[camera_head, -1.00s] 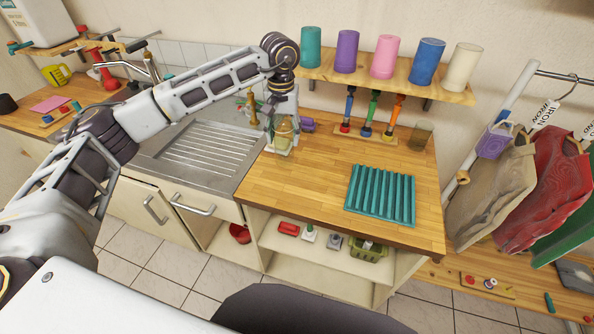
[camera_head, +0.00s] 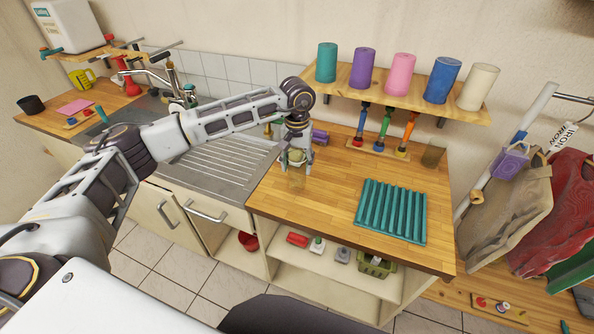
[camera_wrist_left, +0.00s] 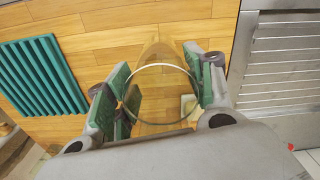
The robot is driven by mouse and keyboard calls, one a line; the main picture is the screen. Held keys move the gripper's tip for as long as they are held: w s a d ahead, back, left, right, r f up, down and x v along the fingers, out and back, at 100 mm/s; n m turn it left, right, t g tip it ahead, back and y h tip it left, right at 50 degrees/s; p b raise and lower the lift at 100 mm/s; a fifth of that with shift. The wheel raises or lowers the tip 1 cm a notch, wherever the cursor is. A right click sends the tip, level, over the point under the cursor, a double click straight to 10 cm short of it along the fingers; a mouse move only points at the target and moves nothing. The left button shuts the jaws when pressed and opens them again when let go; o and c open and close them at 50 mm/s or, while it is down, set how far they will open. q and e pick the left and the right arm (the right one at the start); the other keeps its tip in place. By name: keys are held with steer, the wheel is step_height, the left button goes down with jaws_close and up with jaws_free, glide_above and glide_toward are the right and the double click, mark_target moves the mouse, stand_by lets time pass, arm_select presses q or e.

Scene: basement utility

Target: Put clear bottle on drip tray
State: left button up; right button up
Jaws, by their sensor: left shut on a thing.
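The clear bottle (camera_head: 297,180) is a see-through, faintly brown vessel at the left part of the wooden counter. My left gripper (camera_head: 297,164) is shut on it from above. In the left wrist view the bottle's round rim (camera_wrist_left: 160,66) shows between the green-padded fingers of the left gripper (camera_wrist_left: 160,92). I cannot tell whether its base touches the counter. The drip tray (camera_head: 390,211), teal and ribbed, lies flat and empty to the right of the bottle; it also shows at the left of the wrist view (camera_wrist_left: 42,75). My right gripper is not in view.
The wooden counter (camera_head: 325,200) is clear between bottle and tray. A metal sink drainer (camera_head: 225,158) lies left. Behind are a purple item (camera_head: 320,137), a rack of coloured-handled tools (camera_head: 378,148) and a brownish glass (camera_head: 433,153). A shelf (camera_head: 400,90) with several coloured cylinders hangs above.

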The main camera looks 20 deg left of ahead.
mark_target(297, 171)
arm_select(q)
steer(key=shift+f+p, duration=0.4)
steer(key=shift+f, duration=1.3)
steer(key=shift+f, duration=0.2)
steer(key=o, duration=1.2)
steer(key=shift+r, duration=0.1)
